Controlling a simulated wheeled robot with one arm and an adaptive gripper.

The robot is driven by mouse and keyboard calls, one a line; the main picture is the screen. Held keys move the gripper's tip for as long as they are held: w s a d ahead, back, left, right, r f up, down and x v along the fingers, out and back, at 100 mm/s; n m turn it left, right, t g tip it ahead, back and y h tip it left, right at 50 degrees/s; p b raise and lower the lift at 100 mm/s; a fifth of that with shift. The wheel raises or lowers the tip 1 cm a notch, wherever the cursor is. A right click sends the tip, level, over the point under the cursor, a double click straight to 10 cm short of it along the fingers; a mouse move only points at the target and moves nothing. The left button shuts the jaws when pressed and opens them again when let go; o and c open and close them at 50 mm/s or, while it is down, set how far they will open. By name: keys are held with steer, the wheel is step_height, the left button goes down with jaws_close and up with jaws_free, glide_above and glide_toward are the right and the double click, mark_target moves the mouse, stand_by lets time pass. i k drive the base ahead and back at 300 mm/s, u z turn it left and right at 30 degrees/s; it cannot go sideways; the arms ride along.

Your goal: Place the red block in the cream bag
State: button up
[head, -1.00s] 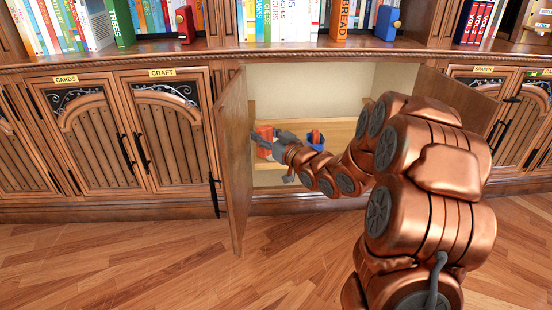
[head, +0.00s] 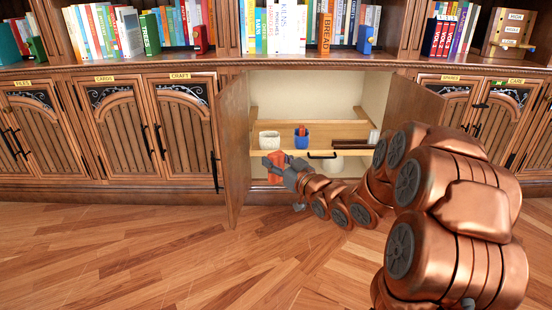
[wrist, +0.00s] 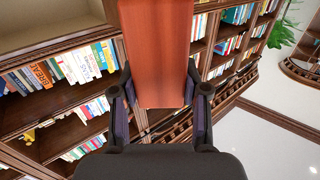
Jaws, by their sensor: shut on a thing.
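The red block (head: 275,163) is at the front of the open cabinet in the head view. My gripper (head: 281,168) is shut on it. In the wrist view the red block (wrist: 157,50) sticks out long between the two fingers of my gripper (wrist: 160,98). A small cream, open-topped container (head: 269,140) stands on the wooden pull-out tray, behind and above the block. I cannot tell whether it is the cream bag. No other clear bag shows.
A blue cup (head: 301,141) with something red in it stands on the tray (head: 340,152). The left cabinet door (head: 233,150) stands open beside my gripper; the right door (head: 412,105) is open behind my arm. A whitish rounded thing (head: 324,165) is below the tray. The floor in front is clear.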

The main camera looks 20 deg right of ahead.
mark_target(270, 147)
steer(key=u, duration=1.7)
steer(key=i, duration=1.35)
steer(key=z, duration=1.7)
